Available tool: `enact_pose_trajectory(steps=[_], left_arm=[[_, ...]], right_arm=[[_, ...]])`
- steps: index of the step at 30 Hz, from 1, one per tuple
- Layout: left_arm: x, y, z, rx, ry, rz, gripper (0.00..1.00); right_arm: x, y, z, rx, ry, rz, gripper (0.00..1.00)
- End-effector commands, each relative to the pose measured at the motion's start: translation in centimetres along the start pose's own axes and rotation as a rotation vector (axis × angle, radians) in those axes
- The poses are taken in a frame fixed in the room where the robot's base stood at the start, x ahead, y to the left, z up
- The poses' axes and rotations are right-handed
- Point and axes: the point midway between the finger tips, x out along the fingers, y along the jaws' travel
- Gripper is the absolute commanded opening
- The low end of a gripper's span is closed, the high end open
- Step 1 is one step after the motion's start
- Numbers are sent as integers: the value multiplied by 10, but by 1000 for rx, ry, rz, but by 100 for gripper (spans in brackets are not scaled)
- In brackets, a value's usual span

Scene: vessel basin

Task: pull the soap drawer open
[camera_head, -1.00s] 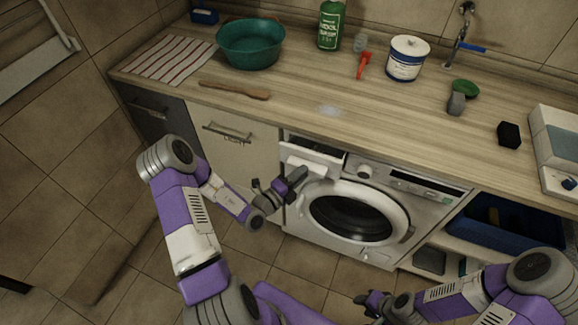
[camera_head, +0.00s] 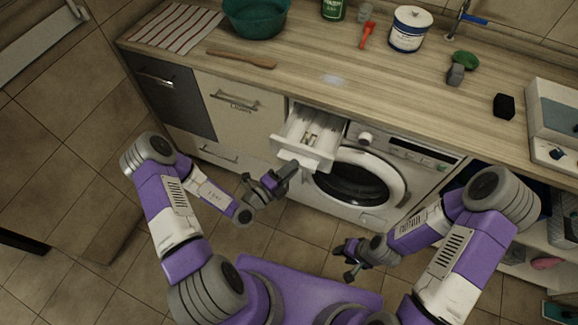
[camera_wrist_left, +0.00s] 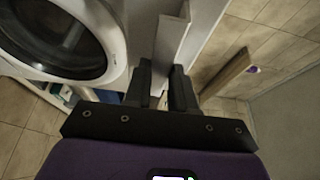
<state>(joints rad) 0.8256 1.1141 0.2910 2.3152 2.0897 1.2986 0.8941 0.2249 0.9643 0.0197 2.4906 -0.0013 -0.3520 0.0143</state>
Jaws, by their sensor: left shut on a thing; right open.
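The white soap drawer (camera_head: 307,136) stands out from the upper left of the washing machine (camera_head: 372,185) in the head view, and its inner compartments show. My left gripper (camera_head: 289,171) is at the drawer's front and shut on it. In the left wrist view the two dark fingers (camera_wrist_left: 167,92) close on the light drawer front (camera_wrist_left: 171,45). The exact contact is partly hidden by the fingers. My right gripper (camera_head: 343,257) is open and empty, low in front of the machine and apart from it.
The wooden counter (camera_head: 300,75) runs above the machine. A cream cabinet door (camera_head: 237,118) with a bar handle is left of the drawer. The round machine door (camera_head: 362,180) is shut below it. Bare tiled floor (camera_head: 310,227) lies in front.

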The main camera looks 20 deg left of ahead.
Motion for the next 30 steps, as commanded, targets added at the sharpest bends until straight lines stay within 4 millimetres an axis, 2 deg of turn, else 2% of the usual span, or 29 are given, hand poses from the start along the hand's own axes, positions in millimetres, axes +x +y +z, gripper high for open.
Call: enact_pose_trajectory(steps=[1,3,4,7,8,18,30], left_arm=[[-2,6,-1,-9,2,19,0],[-3,6,-1,-9,1,20,0],[-3,6,-1,-9,1,20,29],[-2,6,-1,-8,2,17,45],[-2,5,-1,-7,2,16,47],[-6,2,0,-4,0,9,47],[-67,2,0,-5,-1,14,47]], right_arm=[[1,0,0,0,0,0,43],[1,0,0,0,0,0,43],[1,0,0,0,0,0,43],[1,0,0,0,0,0,43],[1,0,0,0,0,0,43],[-1,0,0,0,0,0,43],[-9,-3,0,0,0,0,43]])
